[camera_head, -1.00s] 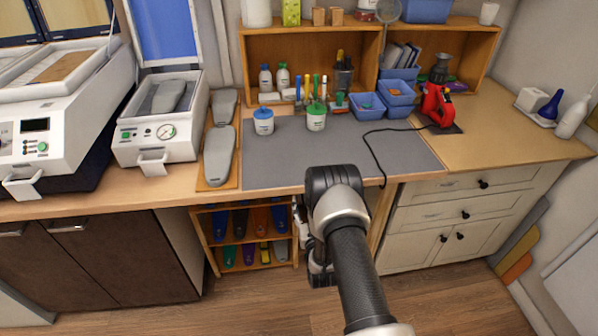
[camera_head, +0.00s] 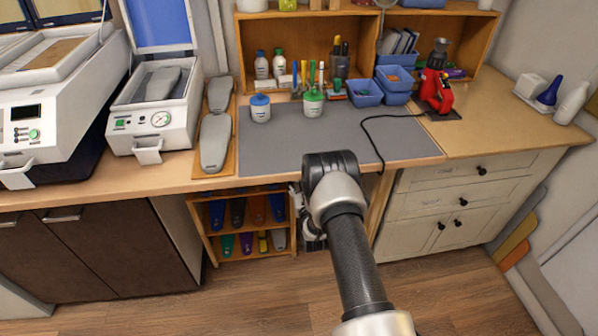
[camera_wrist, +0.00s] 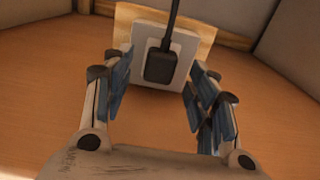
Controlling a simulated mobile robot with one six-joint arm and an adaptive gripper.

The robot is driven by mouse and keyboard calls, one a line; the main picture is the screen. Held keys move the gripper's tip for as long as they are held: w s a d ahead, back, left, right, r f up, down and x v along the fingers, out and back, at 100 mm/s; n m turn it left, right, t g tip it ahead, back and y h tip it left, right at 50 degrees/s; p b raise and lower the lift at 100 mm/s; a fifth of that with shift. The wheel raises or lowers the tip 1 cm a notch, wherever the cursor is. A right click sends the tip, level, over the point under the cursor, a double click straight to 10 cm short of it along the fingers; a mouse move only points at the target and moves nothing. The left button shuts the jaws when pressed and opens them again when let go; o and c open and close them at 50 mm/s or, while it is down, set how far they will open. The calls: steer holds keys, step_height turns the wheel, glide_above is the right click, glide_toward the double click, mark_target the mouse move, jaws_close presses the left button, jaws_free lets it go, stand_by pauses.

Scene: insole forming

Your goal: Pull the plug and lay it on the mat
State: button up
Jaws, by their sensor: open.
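The black plug (camera_wrist: 159,67) sits in a white wall socket (camera_wrist: 183,50) on a wooden backing board, with its cord running up. In the wrist view my gripper (camera_wrist: 158,92) is open, with one blue-padded finger on each side of the plug and clear space between. The fingers do not appear to touch the plug. In the head view my gripper (camera_head: 310,225) is below the front edge of the bench, mostly hidden by my arm. The plug is hidden there. The grey mat (camera_head: 275,155) lies on the bench top.
A black cord (camera_head: 372,140) runs from the red tool (camera_head: 434,92) over the mat's right side and the bench edge. A blue-capped jar (camera_head: 260,108) and a green-capped jar (camera_head: 312,104) stand on the mat's back part. The mat's front is clear. Insole shelves (camera_head: 243,255) are left of my gripper.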

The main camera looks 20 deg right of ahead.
steer(key=shift+x, duration=1.1)
steer(key=shift+c, duration=0.5)
jaws_close()
steer(key=shift+s, duration=0.1)
stand_by(0.3)
steer(key=shift+p+v, duration=1.3)
steer(key=shift+v, duration=1.6)
steer(key=p+v, duration=0.4)
steer(key=v, duration=0.9)
